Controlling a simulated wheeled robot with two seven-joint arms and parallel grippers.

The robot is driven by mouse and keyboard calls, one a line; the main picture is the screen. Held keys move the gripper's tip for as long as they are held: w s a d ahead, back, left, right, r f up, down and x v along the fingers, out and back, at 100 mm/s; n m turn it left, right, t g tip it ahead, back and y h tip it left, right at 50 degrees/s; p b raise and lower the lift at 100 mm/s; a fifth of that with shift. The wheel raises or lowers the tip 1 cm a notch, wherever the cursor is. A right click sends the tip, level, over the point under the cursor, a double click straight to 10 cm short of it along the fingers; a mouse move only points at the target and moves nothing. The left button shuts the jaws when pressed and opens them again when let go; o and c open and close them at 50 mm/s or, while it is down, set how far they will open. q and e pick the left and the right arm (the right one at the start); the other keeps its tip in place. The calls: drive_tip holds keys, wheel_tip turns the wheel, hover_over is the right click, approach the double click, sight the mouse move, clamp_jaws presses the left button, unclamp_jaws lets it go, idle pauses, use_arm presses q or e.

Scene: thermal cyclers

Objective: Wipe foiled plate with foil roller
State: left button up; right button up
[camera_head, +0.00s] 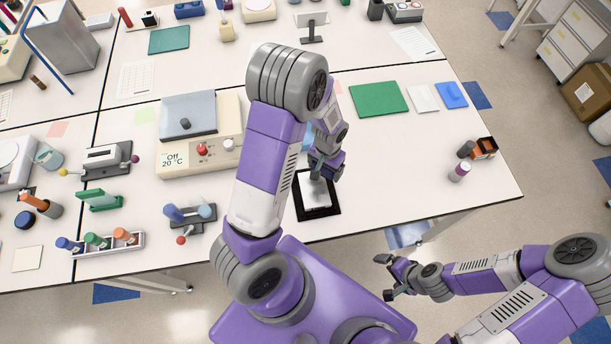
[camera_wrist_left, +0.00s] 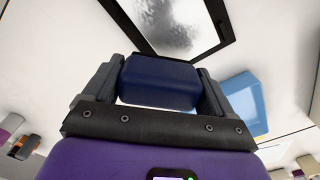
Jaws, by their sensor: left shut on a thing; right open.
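The foiled plate (camera_head: 316,198) is silvery and lies in a black frame (camera_head: 303,214) near the table's front edge. It also shows at the top of the left wrist view (camera_wrist_left: 172,22). My left gripper (camera_head: 323,168) is over the plate's far side. It is shut on a dark blue block-like handle (camera_wrist_left: 160,82), apparently the foil roller's. The roller's working end is hidden, so I cannot tell whether it touches the foil. My right gripper (camera_head: 387,277) is open and empty, off the table's front edge at the right.
A light blue item (camera_head: 307,136) is partly hidden behind my left arm, beyond the plate. A thermal cycler (camera_head: 198,148) stands left of that arm. A tube rack (camera_head: 100,243) stands at the front left.

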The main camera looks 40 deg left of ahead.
use_arm(q)
drive_tip(key=shift+s+r, duration=0.1)
drive_tip(key=shift+r, duration=0.55)
wheel_tip(320, 180, up, 2)
drive_tip(key=shift+r+p, duration=0.1)
drive_tip(key=shift+p, duration=1)
drive_tip(key=shift+r+p, duration=0.6)
drive_tip(key=shift+r, duration=0.25)
